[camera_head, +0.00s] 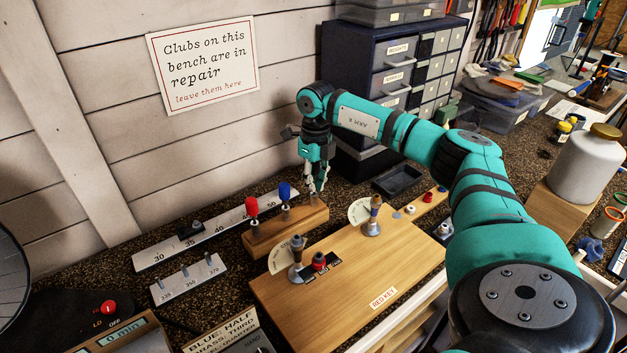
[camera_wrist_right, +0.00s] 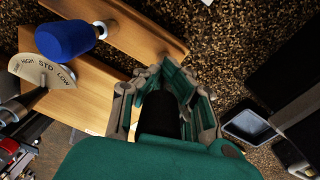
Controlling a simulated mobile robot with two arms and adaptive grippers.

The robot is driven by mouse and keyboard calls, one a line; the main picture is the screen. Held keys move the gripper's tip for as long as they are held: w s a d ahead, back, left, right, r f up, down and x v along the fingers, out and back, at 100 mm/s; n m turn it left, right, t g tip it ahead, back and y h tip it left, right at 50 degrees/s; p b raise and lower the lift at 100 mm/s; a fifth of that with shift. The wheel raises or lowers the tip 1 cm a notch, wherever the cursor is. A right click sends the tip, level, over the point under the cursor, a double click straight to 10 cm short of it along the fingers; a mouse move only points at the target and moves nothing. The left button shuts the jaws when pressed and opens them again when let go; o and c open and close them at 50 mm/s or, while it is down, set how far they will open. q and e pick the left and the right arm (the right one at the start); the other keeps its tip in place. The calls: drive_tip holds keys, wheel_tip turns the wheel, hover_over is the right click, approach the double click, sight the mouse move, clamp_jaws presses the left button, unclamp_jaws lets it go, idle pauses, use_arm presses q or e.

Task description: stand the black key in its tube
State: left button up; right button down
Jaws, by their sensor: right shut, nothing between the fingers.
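My right gripper (camera_head: 317,188) points down at the right end of a small wooden block (camera_head: 283,234), its fingers close over that end. In the right wrist view its fingers (camera_wrist_right: 168,92) frame a dark cylinder (camera_wrist_right: 160,112). I cannot tell whether this is the black key or part of the gripper; no black key shows clearly in the head view. The gripper counts as shut and grips nothing. A red-handled key (camera_head: 252,206) and a blue-handled key (camera_head: 284,191) stand upright in the block, left of the gripper. The tube under the fingers is hidden. My left gripper is out of view.
A wooden board (camera_head: 345,280) with two dial posts (camera_head: 297,250) (camera_head: 373,213) lies in front of the block. A marked rail (camera_head: 215,228) lies to the left. A dark tray (camera_head: 397,181) and a drawer cabinet (camera_head: 345,70) stand behind my right arm.

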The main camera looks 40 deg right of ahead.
drive_tip(key=c, duration=2.1)
unclamp_jaws()
drive_tip(key=shift+f+b, duration=0.5)
drive_tip(key=shift+f, duration=0.45)
drive_tip(key=o, duration=0.7)
drive_tip(key=shift+d+r, duration=0.1)
drive_tip(key=shift+w+d+r, duration=0.1)
drive_tip(key=shift+d+r, duration=0.05)
drive_tip(key=shift+r, duration=3.7)
